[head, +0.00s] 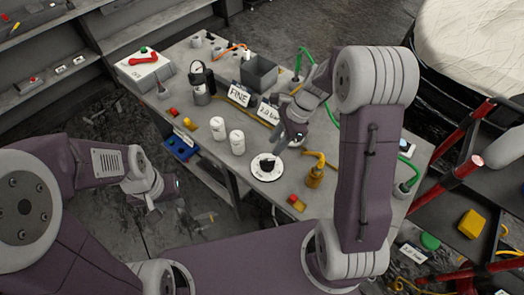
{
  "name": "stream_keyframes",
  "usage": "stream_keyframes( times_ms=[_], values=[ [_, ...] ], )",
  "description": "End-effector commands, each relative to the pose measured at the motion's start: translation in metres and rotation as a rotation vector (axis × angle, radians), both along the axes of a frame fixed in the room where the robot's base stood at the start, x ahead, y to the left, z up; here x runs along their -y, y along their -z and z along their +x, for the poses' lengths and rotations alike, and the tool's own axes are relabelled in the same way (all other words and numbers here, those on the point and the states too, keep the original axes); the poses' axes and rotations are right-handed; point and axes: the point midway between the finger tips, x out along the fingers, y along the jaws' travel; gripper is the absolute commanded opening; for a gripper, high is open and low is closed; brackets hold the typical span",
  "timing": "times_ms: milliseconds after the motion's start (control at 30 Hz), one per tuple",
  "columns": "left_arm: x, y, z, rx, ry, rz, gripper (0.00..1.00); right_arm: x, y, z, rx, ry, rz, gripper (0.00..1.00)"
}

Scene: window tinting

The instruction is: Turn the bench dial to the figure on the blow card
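The bench dial (262,175) is a white disc with a black knob at its middle, near the front edge of the grey bench. A white card (239,95) reading FINE stands further back. A second white card (268,112) stands beside it, partly behind my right gripper; its lettering is too small to read surely. My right gripper (284,145) points down just behind and above the dial, apparently apart from it; its finger gap is unclear. My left gripper (153,212) hangs low, left of the bench and away from the dial; its fingers are too small to judge.
Two white jars (237,142) stand left of the dial. A yellow-brown spray bottle (314,176) stands to its right, and a red-and-yellow block (297,202) in front. A grey bin (259,73) is at the back. My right arm hides part of the bench's right side.

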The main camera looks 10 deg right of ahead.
Motion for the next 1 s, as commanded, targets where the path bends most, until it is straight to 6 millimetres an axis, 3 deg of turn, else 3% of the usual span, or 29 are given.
stream_keyframes(
  times_ms=[200,500,633,967,1000],
  values=[
    [0.000,0.000,0.000,0.000,0.000,0.000,0.36,-0.002,0.006,-0.001,-0.003,0.001,0.000,0.35],
    [0.000,0.003,0.000,0.000,0.000,0.000,0.36,-0.025,0.061,0.000,-0.004,-0.001,0.000,0.35],
    [0.000,0.004,0.000,0.000,0.000,0.000,0.36,-0.031,0.077,0.000,-0.001,0.001,-0.001,0.35],
    [0.000,0.004,0.000,0.000,0.000,0.000,0.36,-0.034,0.083,0.001,0.001,0.001,-0.001,0.35],
    [0.000,0.004,0.000,0.000,0.000,0.000,0.36,-0.034,0.083,0.001,0.001,0.001,-0.001,0.27]
  ],
)
